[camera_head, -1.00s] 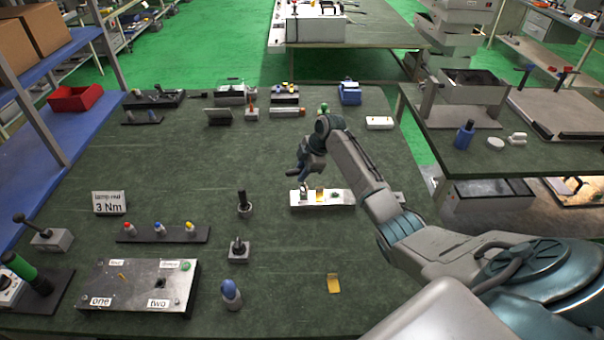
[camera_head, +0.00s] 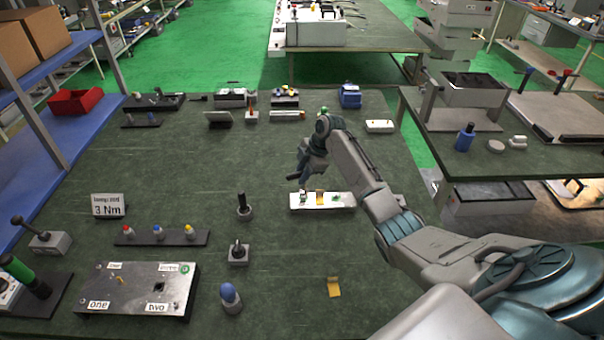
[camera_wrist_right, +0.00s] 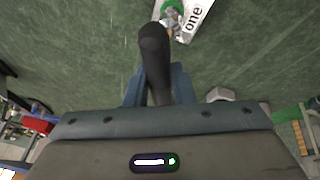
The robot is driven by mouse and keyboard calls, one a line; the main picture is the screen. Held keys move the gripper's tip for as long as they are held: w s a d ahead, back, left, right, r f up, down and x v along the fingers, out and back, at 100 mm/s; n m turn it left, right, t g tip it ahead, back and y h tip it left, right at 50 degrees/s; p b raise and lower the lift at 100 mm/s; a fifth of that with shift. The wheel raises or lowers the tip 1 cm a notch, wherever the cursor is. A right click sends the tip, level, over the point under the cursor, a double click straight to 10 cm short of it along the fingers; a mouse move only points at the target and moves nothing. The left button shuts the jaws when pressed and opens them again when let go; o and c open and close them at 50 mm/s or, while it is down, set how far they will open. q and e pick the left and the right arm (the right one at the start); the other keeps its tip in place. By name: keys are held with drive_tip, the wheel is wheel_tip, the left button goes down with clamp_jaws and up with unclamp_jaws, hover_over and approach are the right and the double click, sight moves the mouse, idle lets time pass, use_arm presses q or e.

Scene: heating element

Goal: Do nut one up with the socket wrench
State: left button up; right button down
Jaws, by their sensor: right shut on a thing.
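My right gripper (camera_head: 304,183) is over the left end of a small white block (camera_head: 345,201) right of the table's middle. In the right wrist view the gripper (camera_wrist_right: 158,88) is shut on a dark, round-ended tool (camera_wrist_right: 153,50), apparently the socket wrench. Beyond the tool's end are a white label reading "one" (camera_wrist_right: 196,18) and a green ring (camera_wrist_right: 173,5). A small metal part beside them is partly hidden by the tool. I cannot tell whether the tool touches it. My left gripper is not in view.
A metal plate (camera_head: 135,291) with numbered labels stands at the front left. A "3 Nm" sign (camera_head: 108,206) and a rack (camera_head: 160,238) with several coloured tops stand behind it. A yellow piece (camera_head: 333,287) lies near the front.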

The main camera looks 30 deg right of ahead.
drive_tip(key=shift+f+b, duration=0.8)
drive_tip(key=shift+f, duration=0.3)
idle(0.3)
drive_tip(key=shift+r+m+p, duration=0.15)
drive_tip(key=shift+m+p, duration=0.15)
drive_tip(key=shift+p, duration=0.25)
drive_tip(key=shift+m+t+h+p, duration=0.3)
drive_tip(key=shift+m+t+p, duration=0.1)
drive_tip(key=shift+m+p, duration=0.3)
drive_tip(key=shift+m+h+p, duration=0.3)
drive_tip(key=shift+m+p, duration=0.4)
drive_tip(key=shift+m, duration=0.1)
drive_tip(key=shift+t, duration=0.3)
